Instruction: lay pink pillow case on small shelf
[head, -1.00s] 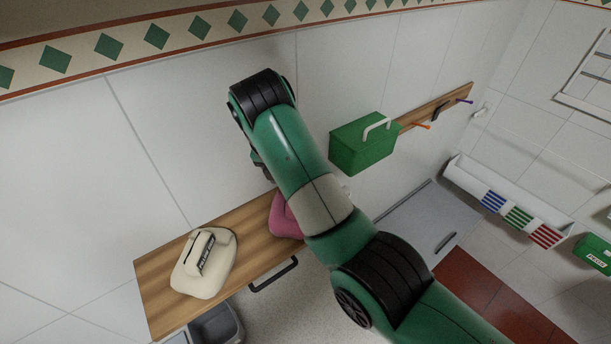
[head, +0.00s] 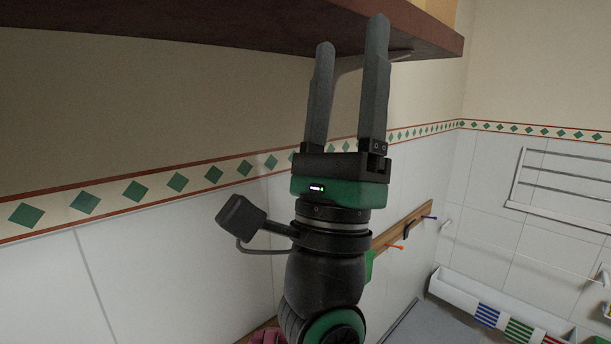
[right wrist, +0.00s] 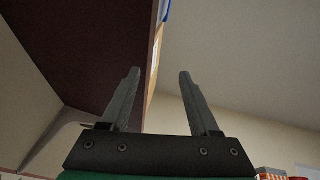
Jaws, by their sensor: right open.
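A small part of something pink (head: 268,337), which looks like the pink pillow case, shows at the bottom edge of the head view. Most of it is cut off or hidden by my arm. My right gripper (head: 352,35) points up with its two grey fingers apart and nothing between them. It appears close below or in front of a dark brown overhead shelf (head: 230,22). In the right wrist view the gripper (right wrist: 159,74) is also open and empty, with the dark shelf underside (right wrist: 90,50) at left. My left gripper is not in view.
A wooden rail with pegs (head: 408,234) runs along the tiled wall. A green container (head: 369,264) shows partly behind my right arm. A white rack (head: 560,180) and a white trough (head: 465,300) are at right. A bracket (right wrist: 45,135) supports the overhead shelf.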

